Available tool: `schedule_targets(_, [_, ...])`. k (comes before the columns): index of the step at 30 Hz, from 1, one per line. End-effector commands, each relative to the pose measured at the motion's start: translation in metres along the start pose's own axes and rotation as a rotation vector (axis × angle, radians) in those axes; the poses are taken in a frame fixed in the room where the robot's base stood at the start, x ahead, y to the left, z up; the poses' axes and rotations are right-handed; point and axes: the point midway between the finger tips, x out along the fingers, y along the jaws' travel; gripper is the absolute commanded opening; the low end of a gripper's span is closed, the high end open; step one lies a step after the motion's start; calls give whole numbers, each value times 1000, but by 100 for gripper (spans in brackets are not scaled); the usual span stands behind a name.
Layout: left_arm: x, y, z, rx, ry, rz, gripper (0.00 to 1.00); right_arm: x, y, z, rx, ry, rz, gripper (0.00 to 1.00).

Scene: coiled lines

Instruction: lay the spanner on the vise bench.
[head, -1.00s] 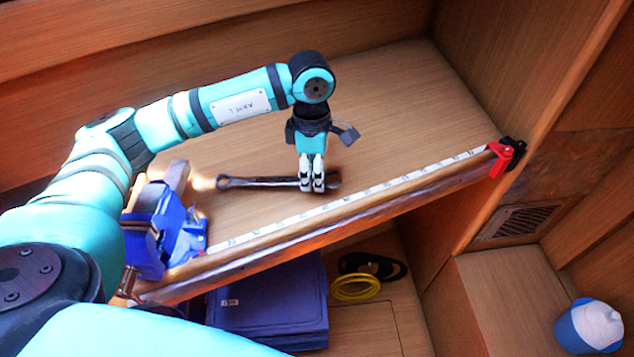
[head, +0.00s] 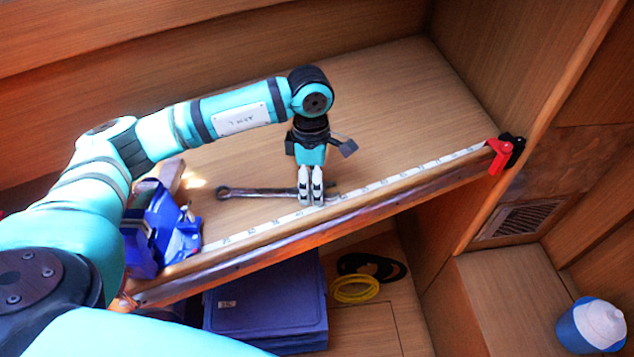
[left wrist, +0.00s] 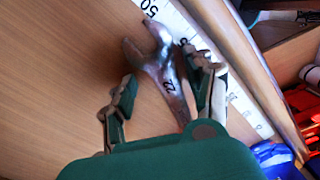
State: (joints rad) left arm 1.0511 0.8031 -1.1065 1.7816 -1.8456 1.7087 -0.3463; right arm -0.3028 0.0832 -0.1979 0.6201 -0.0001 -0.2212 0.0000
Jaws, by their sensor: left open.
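The dark metal spanner (head: 258,193) lies on the wooden vise bench (head: 400,110), roughly along its front edge. My left gripper (head: 311,202) is over the spanner's right part, pointing down. In the left wrist view my left gripper (left wrist: 165,74) is open. The spanner (left wrist: 172,92) shows between its fingers, its forked end past the tips and its shaft nearer the right finger. The hidden part of the spanner is behind the fingers in the head view. My right gripper is in neither view.
A blue vise (head: 172,230) stands at the bench's left front end. A white measuring strip (head: 400,179) runs along the front edge to a red clamp (head: 497,157). Below are a blue box (head: 265,300) and a yellow coil (head: 355,289). The bench's back right is clear.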

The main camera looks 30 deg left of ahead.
Motion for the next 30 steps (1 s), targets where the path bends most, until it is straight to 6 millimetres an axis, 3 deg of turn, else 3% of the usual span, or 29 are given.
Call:
schedule_targets(6, [-8,0,0,0,0,0,54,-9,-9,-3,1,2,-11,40])
schedule_targets(8, [-11,1,1,0,-3,3,54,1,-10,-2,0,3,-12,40])
schedule_targets(21, [-101,0,1,1,-3,4,54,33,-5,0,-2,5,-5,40])
schedule_targets(30, [-124,0,0,1,0,0,54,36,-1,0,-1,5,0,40])
